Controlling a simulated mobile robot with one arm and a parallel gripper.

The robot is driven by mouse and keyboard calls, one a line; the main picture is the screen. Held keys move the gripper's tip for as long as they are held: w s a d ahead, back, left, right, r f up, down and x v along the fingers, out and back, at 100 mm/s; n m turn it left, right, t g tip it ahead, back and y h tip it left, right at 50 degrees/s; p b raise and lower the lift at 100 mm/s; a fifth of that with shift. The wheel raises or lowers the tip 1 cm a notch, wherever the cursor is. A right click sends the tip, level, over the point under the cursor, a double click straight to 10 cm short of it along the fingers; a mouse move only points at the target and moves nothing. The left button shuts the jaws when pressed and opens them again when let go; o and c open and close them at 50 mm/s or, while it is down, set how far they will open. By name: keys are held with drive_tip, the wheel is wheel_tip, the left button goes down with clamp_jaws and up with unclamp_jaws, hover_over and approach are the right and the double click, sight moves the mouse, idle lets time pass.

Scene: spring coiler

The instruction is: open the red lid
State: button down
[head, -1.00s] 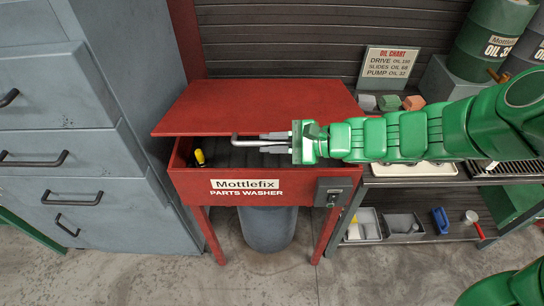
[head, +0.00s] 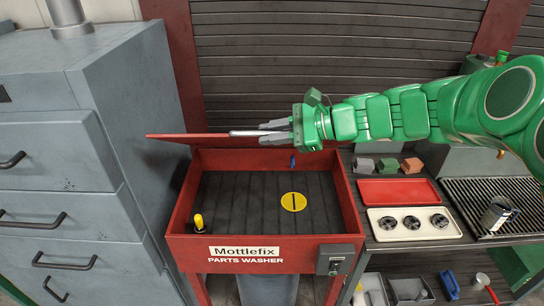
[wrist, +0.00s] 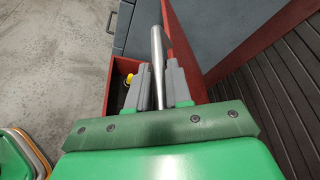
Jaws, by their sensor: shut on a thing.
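The red lid (head: 175,137) of the red parts washer (head: 350,205) is raised at the back of the basin. In the head view it shows nearly edge-on as a thin strip. My gripper (head: 268,132) is shut on the lid's silver bar handle (head: 241,133). In the wrist view the handle (wrist: 159,45) runs between the two grey fingers of my gripper (wrist: 160,85). The head view looks into the open basin, whose dark ribbed floor (head: 240,205) is visible. My gripper and arm hide the right part of the lid.
A yellow disc (head: 293,201) lies in the basin, and a yellow-and-black object (head: 198,222) is at its left front. Grey drawers (head: 60,160) stand close on the left. On the right, a bench holds a red tray (head: 398,190) and a cream tray (head: 455,231) with dark round parts.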

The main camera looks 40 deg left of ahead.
drive_tip(key=w+a+r, duration=1.1)
drive_tip(key=r, duration=0.1)
drive_tip(key=shift+r, duration=0.25)
idle(0.5)
drive_tip(key=shift+w, duration=0.15)
idle(0.3)
drive_tip(key=c, duration=1.1)
unclamp_jaws()
